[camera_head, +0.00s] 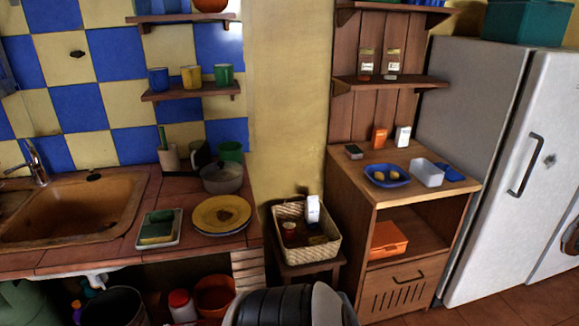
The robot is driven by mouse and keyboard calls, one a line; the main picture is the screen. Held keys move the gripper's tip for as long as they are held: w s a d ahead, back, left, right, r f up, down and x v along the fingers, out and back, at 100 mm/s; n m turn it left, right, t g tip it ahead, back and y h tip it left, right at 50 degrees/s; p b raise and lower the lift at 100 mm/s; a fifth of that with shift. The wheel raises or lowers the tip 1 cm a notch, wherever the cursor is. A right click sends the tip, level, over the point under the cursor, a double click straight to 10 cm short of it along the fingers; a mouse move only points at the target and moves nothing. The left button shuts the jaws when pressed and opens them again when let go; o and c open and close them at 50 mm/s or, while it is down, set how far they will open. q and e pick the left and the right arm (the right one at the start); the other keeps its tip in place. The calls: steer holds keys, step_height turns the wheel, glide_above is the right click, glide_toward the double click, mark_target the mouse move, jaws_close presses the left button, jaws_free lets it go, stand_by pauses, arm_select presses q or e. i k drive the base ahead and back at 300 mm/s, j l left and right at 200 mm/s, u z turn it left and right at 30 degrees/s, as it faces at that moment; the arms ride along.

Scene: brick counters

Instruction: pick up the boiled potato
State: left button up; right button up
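Small yellowish-brown lumps (391,177), which look like potatoes, lie in a blue bowl (387,183). The bowl stands on top of the wooden cabinet (350,176) to the right of the middle. The lumps are too small for me to tell whether they are boiled. Neither of my grippers is in view.
Beside the bowl are a white container (426,173), a blue item (449,172) and a small dark box (353,152). A fridge (480,110) stands right of the cabinet. A wicker basket (328,251) sits on a low stool at left. The cabinet top's front left is clear.

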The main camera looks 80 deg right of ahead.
mark_target(393, 175)
steer(key=z, duration=3.5)
